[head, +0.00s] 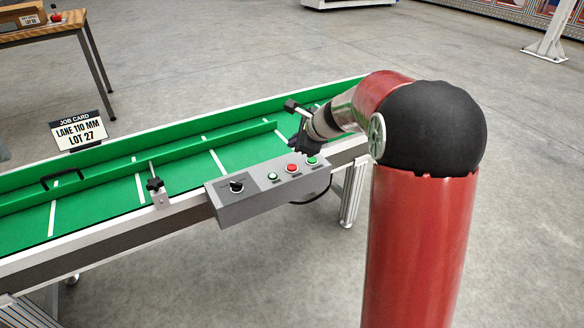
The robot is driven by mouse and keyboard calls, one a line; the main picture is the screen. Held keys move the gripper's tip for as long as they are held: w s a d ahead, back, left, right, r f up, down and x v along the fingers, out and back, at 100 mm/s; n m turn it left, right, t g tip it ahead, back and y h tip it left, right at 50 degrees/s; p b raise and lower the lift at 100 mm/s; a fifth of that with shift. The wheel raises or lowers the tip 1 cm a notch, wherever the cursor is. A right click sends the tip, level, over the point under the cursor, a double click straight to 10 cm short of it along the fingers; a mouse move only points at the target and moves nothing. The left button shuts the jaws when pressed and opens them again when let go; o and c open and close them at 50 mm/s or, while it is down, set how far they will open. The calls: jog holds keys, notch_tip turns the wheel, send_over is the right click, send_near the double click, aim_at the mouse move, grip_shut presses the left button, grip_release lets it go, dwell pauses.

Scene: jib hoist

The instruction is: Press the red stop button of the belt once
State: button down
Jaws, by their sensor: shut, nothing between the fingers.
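The red stop button (292,168) sits on the sloped top of a grey control box (262,196) on the near side of the belt (110,195). A black rotary knob (237,186) is at the box's left end. My gripper (299,148) is small and dark at the end of my arm, shut and empty. It appears just above and behind the red and green buttons in the picture. I cannot tell whether it touches the box; the red button's face shows uncovered.
Black clamp knobs (155,184) stand along the belt's guide rail, one (291,105) close to my gripper. A job card (80,131) reading "LANE 110 MM LOT 27" stands at the far side. A wooden table (40,36) is at the back left. Open floor lies behind.

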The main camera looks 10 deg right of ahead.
aim_at(295, 169)
jog(key=shift+f+b, duration=1.95)
jog(key=shift+f, duration=0.8)
jog(key=shift+f+b, duration=0.35)
jog(key=shift+f+b, duration=0.45)
jog(key=shift+f, duration=0.1)
dwell(0.3)
jog(key=shift+r, duration=0.1)
jog(key=shift+r+p, duration=0.8)
jog(key=shift+r+p, duration=2.2)
jog(key=shift+r, duration=0.35)
